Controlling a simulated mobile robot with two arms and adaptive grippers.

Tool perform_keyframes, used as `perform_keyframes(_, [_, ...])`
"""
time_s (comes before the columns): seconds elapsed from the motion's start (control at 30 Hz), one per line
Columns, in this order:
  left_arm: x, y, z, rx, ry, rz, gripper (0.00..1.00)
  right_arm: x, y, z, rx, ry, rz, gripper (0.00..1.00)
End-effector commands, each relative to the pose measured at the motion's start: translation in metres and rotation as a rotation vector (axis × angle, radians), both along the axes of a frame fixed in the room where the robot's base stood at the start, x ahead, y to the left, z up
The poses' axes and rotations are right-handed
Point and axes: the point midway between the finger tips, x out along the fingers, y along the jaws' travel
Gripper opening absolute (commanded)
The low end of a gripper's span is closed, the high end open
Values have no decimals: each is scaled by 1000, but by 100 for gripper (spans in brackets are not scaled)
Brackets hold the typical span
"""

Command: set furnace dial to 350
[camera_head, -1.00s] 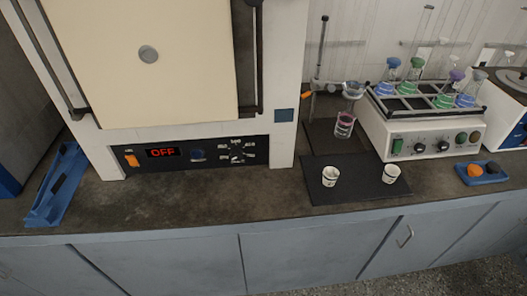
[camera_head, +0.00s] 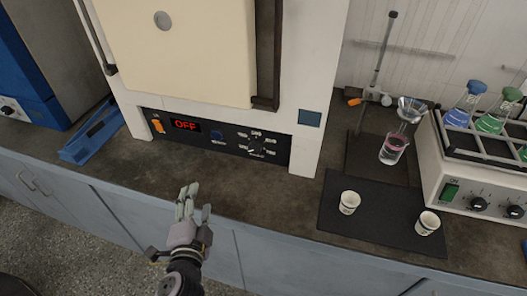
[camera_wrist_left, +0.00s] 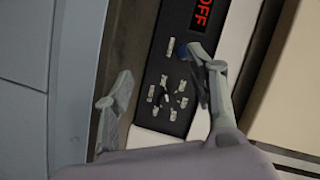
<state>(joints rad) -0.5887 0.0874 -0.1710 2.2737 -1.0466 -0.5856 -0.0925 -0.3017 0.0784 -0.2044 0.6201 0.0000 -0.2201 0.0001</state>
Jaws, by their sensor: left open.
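The furnace (camera_head: 318,70) is a large white box with a cream door, at the back left of the head view. Its black control panel (camera_head: 220,152) has a display reading OFF (camera_head: 185,125), an orange switch (camera_head: 158,126), a blue knob (camera_head: 217,136) and a dark dial (camera_head: 256,147) ringed by small labels. The dial also shows in the left wrist view (camera_wrist_left: 167,101), between the fingers. My left gripper (camera_head: 193,195) is open and empty, in front of the panel and apart from the dial in the head view. My right gripper is not in view.
A black mat (camera_head: 380,222) with two white cups (camera_head: 349,202) lies right of the furnace. A stand holds a funnel (camera_head: 411,108) over a beaker of pink liquid (camera_head: 393,149). A blue tray (camera_head: 92,130) lies at left. The counter before the panel is clear.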

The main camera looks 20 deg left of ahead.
Motion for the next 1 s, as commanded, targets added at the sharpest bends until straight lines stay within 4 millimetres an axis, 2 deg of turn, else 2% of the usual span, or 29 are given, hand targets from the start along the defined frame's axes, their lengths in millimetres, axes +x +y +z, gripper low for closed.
perform_keyframes(0.17, [7,-20,12,143,-55,-107,51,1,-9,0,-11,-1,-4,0])
perform_keyframes(0.5, [13,-77,17,427,-126,-357,51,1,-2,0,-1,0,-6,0])
perform_keyframes(0.67, [19,-84,18,460,-131,-389,51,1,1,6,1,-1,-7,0])
perform_keyframes(0.77, [31,-84,20,459,-132,-388,51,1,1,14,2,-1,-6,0])
perform_keyframes(1.0, [79,-86,21,458,-132,-386,51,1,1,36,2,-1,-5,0])
